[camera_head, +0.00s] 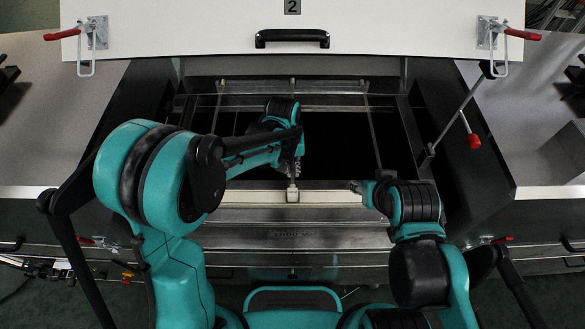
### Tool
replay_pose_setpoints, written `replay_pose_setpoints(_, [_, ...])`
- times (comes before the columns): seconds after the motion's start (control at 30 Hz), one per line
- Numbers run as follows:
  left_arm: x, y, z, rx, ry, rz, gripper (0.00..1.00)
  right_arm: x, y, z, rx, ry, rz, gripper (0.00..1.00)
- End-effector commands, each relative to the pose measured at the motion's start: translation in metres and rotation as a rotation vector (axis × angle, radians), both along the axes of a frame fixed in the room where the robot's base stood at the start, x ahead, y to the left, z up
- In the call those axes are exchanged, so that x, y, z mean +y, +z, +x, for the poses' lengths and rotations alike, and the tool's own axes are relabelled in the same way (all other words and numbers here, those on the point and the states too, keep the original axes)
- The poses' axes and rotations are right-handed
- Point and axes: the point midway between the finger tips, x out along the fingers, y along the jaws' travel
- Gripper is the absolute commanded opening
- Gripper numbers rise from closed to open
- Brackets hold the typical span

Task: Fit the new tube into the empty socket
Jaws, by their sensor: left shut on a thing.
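My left gripper (297,165) reaches over the dark opening of the dryer, above its near edge. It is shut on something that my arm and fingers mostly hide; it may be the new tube. A small pale fitting (292,194) sits on the near rail just below the gripper. Whether the held thing touches it I cannot tell. A thin long tube (373,135) spans the opening on the right, and another (217,106) shows at the left. The empty socket cannot be made out with certainty. My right gripper (356,186) is by the near rail; its fingers are too small to read.
A raised white lid (390,40) with a black handle (292,38) and red-tipped clamps stands behind the opening. Dark side walls (450,130) flank the opening. Grey panels (520,120) lie beyond.

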Motion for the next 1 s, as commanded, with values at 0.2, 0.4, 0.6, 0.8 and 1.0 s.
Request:
replay_pose_setpoints(0.2, [0.000, -0.005, 0.000, 0.000, 0.000, 0.000, 0.16, 0.000, -0.004, 0.000, 0.000, 0.000, 0.000, 0.40])
replay_pose_setpoints(0.4, [0.000, -0.004, 0.000, 0.000, 0.000, 0.000, 0.32, 0.000, -0.004, 0.000, 0.000, 0.000, 0.000, 0.40])
replay_pose_setpoints(0.6, [0.000, -0.002, 0.000, 0.000, 0.000, 0.000, 0.32, 0.000, -0.004, 0.000, 0.000, 0.000, 0.000, 0.40])
replay_pose_setpoints(0.8, [0.002, 0.025, 0.000, 0.000, 0.000, 0.000, 0.32, 0.000, -0.004, 0.000, 0.000, 0.000, 0.000, 0.40])
replay_pose_setpoints(1.0, [0.006, 0.069, 0.000, 0.000, 0.000, 0.000, 0.32, 0.000, -0.004, 0.000, 0.000, 0.000, 0.000, 0.40])
